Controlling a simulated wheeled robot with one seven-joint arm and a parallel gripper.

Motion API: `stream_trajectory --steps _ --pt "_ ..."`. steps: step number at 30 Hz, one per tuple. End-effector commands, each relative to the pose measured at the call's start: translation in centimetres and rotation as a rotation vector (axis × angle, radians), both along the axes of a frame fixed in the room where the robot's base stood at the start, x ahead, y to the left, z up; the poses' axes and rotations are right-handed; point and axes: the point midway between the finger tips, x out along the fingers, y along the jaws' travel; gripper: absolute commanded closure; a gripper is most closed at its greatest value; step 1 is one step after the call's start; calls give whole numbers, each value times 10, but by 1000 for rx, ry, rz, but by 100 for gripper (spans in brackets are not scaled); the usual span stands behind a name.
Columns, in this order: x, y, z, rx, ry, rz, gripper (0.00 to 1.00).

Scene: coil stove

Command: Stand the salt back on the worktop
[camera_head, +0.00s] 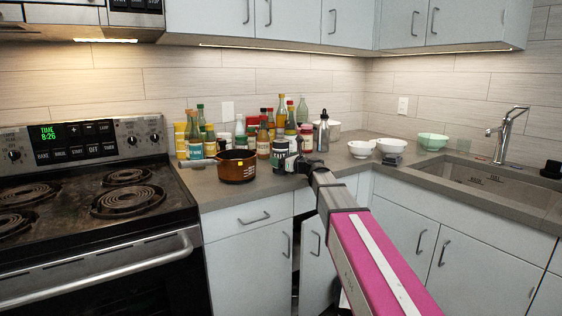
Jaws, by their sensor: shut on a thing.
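My arm reaches in from the lower right, and my gripper (288,163) is at the front of the worktop (240,191), just right of the brown pot. It is shut on a small container with pale and dark parts, which I take to be the salt (280,147). The gripper hides part of it. I cannot tell whether its base touches the worktop.
A brown pot (237,168) stands close on the left. Several bottles and jars crowd behind, with a steel bottle (323,133) to the right. The coil stove (90,200) is left.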

Motion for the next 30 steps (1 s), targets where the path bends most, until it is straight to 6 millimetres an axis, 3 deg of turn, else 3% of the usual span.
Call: stream_trajectory --steps 3,4,6,17,30 --pt "0 0 -1 1 0 0 74" --pt "0 0 -2 0 0 0 18" --pt "0 0 -2 0 0 0 0" --pt "-6 -6 0 1 1 -1 0" --pt "-57 -70 0 1 1 -2 0"
